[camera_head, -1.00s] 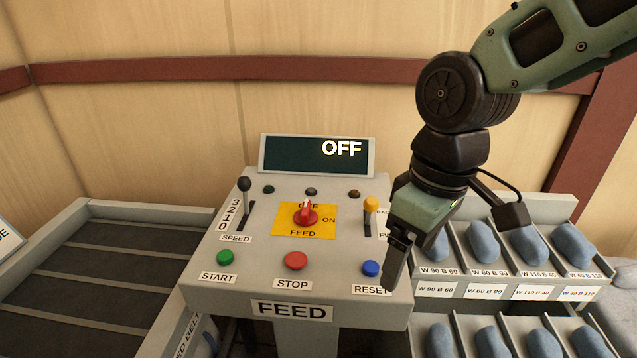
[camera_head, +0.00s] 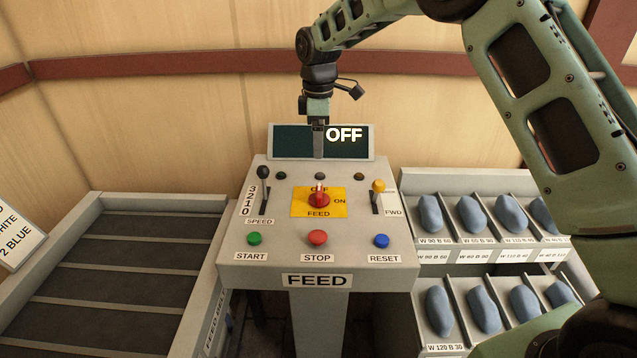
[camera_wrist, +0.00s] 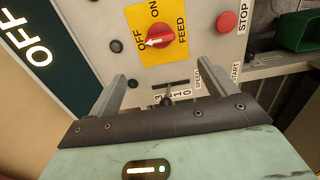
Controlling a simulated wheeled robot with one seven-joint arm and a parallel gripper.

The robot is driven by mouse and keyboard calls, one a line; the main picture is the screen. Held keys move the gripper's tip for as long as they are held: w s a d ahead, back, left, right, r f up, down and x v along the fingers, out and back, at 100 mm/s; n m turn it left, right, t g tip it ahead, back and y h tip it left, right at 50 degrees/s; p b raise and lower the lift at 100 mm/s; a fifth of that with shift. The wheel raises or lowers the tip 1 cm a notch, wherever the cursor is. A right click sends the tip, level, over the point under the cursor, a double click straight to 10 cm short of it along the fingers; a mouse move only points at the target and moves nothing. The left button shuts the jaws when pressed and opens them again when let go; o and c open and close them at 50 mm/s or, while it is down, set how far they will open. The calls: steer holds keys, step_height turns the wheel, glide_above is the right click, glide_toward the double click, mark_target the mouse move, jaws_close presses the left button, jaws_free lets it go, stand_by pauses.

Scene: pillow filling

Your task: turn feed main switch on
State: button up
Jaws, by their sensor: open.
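The feed main switch (camera_head: 319,199) is a red rotary knob on a yellow plate (camera_head: 298,204) marked OFF, ON and FEED, in the middle of the grey FEED panel. Its white pointer is at OFF. The knob also shows in the wrist view (camera_wrist: 160,35), beyond my fingers. The display (camera_head: 290,141) behind the panel reads OFF. My gripper (camera_head: 318,156) is above the back of the panel, in front of the display, pointing down and apart from the knob. In the wrist view, my gripper (camera_wrist: 160,85) has its two fingers wide apart with nothing between them.
A speed lever (camera_head: 263,182) stands left of the knob and a yellow-topped direction lever (camera_head: 379,187) right of it. START (camera_head: 254,239), STOP (camera_head: 318,238) and RESET (camera_head: 381,241) buttons line the front. A conveyor (camera_head: 130,257) lies left; bins of blue-grey pieces (camera_head: 470,213) stand right.

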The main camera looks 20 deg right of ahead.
mark_target(319, 190)
step_height(319, 190, down, 15)
steer(key=p, duration=0.5)
steer(key=shift+r, duration=0.2)
steer(key=c, duration=1)
